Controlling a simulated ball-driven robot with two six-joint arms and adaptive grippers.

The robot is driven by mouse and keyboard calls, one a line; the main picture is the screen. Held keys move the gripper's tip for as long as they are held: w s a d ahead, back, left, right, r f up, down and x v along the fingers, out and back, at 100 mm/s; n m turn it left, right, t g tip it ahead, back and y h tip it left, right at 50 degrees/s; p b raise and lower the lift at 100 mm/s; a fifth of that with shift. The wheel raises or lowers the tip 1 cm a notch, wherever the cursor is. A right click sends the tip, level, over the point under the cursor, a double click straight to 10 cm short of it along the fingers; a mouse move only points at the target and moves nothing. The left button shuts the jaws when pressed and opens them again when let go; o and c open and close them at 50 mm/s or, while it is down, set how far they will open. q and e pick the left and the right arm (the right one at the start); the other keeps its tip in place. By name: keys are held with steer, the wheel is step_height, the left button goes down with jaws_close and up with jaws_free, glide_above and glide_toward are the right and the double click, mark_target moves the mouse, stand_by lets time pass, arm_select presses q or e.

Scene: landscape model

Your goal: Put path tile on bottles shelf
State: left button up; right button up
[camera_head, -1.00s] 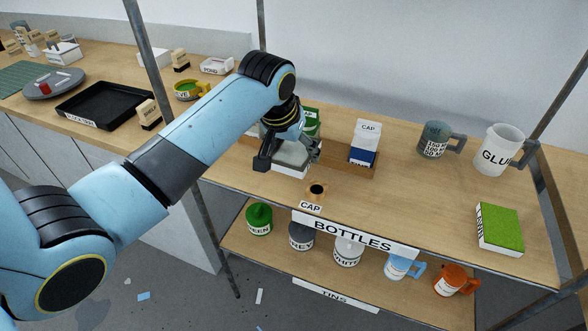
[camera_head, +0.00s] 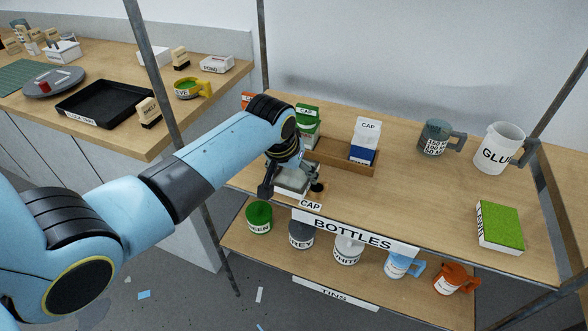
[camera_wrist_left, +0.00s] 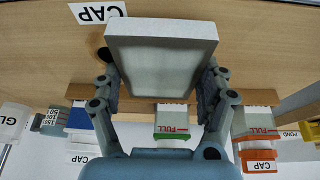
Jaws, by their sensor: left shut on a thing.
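The path tile, a pale grey square block with a white rim (camera_wrist_left: 160,65), is between the fingers of my left gripper (camera_head: 292,187), which is shut on it. The tile (camera_head: 292,180) also shows in the head view, near the front left of the upper shelf board. The bottles shelf (camera_head: 400,200) is this wooden board, with a BOTTLES sign (camera_head: 355,235) on its front edge. I cannot tell whether the tile touches the board. My fingers partly hide the dark round hole by the CAP label (camera_head: 310,204). My right gripper is not in view.
Behind the tile, a wooden rack (camera_head: 330,158) holds a green-topped bottle (camera_head: 308,118) and a blue-and-white bottle (camera_head: 364,143). A grey mug (camera_head: 434,138), a GLUE jug (camera_head: 498,148) and a grass block (camera_head: 499,228) stand to the right. The shelf's middle is clear.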

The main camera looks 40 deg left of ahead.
arm_select(q)
steer(key=o, duration=1.2)
steer(key=shift+o, duration=0.2)
steer(key=shift+r, duration=0.1)
